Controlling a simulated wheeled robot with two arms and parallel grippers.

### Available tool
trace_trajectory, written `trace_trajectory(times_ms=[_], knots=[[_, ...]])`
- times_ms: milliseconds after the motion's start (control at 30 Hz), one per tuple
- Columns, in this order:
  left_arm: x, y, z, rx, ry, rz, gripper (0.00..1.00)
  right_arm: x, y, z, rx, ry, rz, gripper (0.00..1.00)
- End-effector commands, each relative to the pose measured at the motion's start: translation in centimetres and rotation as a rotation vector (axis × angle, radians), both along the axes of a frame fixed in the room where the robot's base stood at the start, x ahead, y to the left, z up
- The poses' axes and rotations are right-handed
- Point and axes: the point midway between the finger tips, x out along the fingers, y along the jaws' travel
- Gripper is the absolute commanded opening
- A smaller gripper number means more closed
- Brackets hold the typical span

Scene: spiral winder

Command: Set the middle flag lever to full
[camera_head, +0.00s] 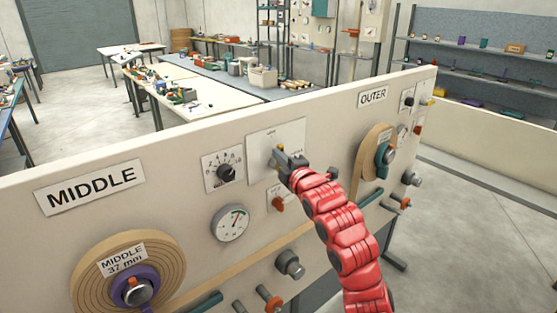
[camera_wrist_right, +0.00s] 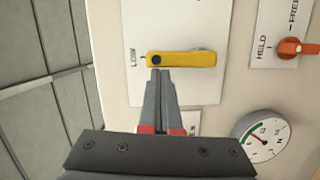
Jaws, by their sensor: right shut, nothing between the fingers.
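In the head view my right gripper (camera_head: 279,156) is in front of the same plate (camera_head: 292,131) on the MIDDLE panel, and the lever is mostly hidden there. My left gripper is not in view.
A numbered dial knob (camera_head: 226,172) and a gauge (camera_head: 231,223) sit left of the plate. An orange held/free knob (camera_wrist_right: 290,48) is close beside it. The middle spool (camera_head: 160,265) is lower left and the outer spool (camera_head: 372,150) is to the right.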

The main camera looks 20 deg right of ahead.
Motion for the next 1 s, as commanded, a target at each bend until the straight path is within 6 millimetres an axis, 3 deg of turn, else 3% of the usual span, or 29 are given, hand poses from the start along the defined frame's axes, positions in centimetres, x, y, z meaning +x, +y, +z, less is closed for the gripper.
trace_trajectory(times_ms=[367,1000], knots=[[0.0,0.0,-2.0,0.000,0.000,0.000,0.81,0.2,-0.8,0.0,0.097,0.032,-0.002,0.00],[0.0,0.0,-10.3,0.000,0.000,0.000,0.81,1.4,-4.0,-0.2,0.619,0.224,0.000,0.00]])
